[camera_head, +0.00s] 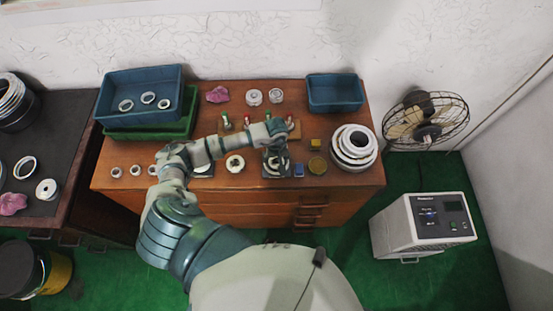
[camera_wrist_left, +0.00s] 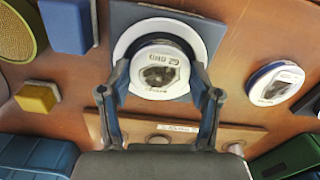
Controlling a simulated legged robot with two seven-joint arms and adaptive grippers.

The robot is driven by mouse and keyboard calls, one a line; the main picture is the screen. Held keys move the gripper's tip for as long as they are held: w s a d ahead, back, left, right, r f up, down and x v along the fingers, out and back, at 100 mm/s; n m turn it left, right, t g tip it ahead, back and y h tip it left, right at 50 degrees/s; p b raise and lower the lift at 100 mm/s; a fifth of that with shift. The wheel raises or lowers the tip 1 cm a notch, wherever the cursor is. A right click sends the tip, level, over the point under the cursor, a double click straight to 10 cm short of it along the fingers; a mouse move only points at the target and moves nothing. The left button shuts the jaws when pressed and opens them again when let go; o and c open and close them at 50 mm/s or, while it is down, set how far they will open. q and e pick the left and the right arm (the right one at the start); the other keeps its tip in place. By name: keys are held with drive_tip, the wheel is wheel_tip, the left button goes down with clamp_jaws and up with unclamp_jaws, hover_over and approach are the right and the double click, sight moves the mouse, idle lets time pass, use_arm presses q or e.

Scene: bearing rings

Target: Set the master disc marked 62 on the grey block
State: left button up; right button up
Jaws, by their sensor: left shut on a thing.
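My left gripper (camera_head: 276,150) is shut on a round white disc (camera_wrist_left: 158,68) with a dark side, and its fingers lie on either side of it. Its lettering is small and inverted in the left wrist view; it looks like 62. The disc is over the square grey block (camera_wrist_left: 188,88), and a wider white ring shows around it. I cannot tell whether disc and block touch. In the head view the grey block (camera_head: 270,176) is partly covered by my gripper. Another white disc (camera_wrist_left: 275,83) with a blue edge lies to the right in the wrist view. My right gripper is not seen.
Close to the grey block are a blue block (camera_head: 299,170), a yellow block (camera_head: 315,145) and an olive round piece (camera_head: 317,166). Stacked white rings (camera_head: 353,145) stand at the right. A wooden rack (camera_head: 293,130) and blue bins (camera_head: 334,92) are behind.

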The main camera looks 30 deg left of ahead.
use_arm(q)
drive_tip(key=o, duration=1.6)
drive_tip(key=shift+c, duration=0.2)
wheel_tip(320, 180, up, 12)
drive_tip(key=shift+f, duration=0.1)
